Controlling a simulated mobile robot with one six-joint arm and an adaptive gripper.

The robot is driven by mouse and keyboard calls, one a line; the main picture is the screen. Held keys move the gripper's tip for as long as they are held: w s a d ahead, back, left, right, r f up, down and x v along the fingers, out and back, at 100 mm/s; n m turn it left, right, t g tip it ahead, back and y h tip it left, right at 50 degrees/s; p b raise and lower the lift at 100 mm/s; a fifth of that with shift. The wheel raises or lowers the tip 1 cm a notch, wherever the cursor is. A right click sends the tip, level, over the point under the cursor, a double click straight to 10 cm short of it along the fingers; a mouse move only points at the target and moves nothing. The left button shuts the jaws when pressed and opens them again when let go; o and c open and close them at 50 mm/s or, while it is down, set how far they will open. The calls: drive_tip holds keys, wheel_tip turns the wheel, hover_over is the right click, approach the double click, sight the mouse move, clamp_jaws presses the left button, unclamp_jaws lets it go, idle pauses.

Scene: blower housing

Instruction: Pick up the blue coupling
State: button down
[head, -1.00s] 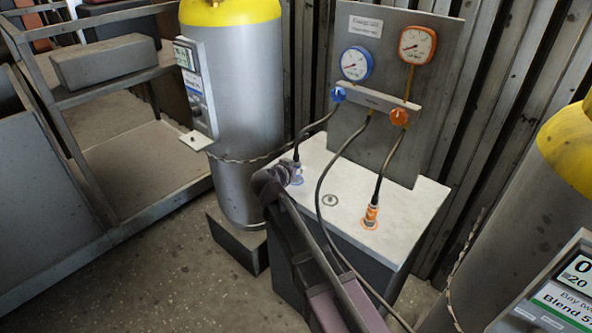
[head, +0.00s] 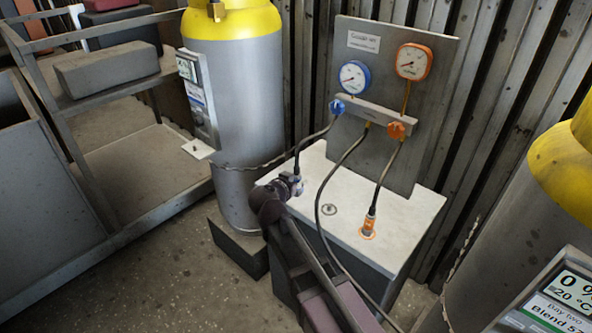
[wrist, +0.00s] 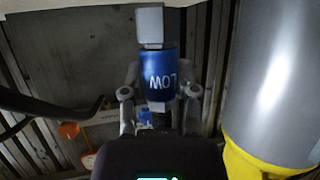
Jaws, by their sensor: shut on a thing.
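The blue coupling (wrist: 161,75) shows in the wrist view, with the word LOW upside down on it. A pale grey block-like end (wrist: 150,25) sits above it in that picture. My gripper (wrist: 161,92) has one finger on each side of the coupling and is shut on it. In the head view my gripper (head: 292,184) is at the left part of the white bench top (head: 345,225). There the coupling is mostly hidden by the gripper, below the end of a black hose. I cannot tell whether it is clear of the top.
An orange coupling (head: 369,226) stands on the bench top at right, with a hose up to the gauge panel (head: 385,65). A loose black hose (head: 321,190) hangs between. A grey tank (head: 245,110) stands close at left, another tank (head: 510,240) at right.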

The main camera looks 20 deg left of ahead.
drive_tip(key=s+d, duration=0.3)
drive_tip(key=s, duration=0.6)
drive_tip(key=shift+s+d+r+p, duration=0.15)
drive_tip(key=shift+d+r+p, duration=0.05)
drive_tip(key=shift+r+p, duration=0.2)
drive_tip(key=shift+s, duration=0.1)
idle(0.6)
